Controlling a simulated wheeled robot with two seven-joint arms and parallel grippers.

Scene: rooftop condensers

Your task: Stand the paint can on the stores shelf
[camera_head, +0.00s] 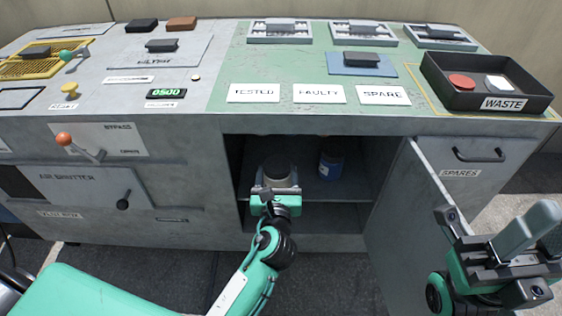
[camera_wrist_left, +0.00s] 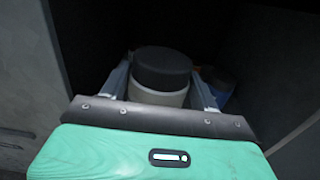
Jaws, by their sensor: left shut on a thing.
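A paint can (camera_head: 281,172) with a dark lid and pale body is inside the open cupboard, upright. It also shows in the left wrist view (camera_wrist_left: 160,82), between the two fingers. My left gripper (camera_head: 275,192) reaches into the cupboard and is shut on this can. The can's base is hidden by the gripper, so I cannot tell whether it touches the stores shelf (camera_head: 345,194). My right gripper (camera_head: 490,245) is at the lower right, outside the cupboard near its open door; its finger gap is not clear.
A blue can (camera_head: 330,165) stands on the shelf to the right of the held can. The open cupboard door (camera_head: 405,215) juts out at the right. The cupboard's left edge is close to my left gripper. A black waste tray (camera_head: 488,85) sits on the worktop above.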

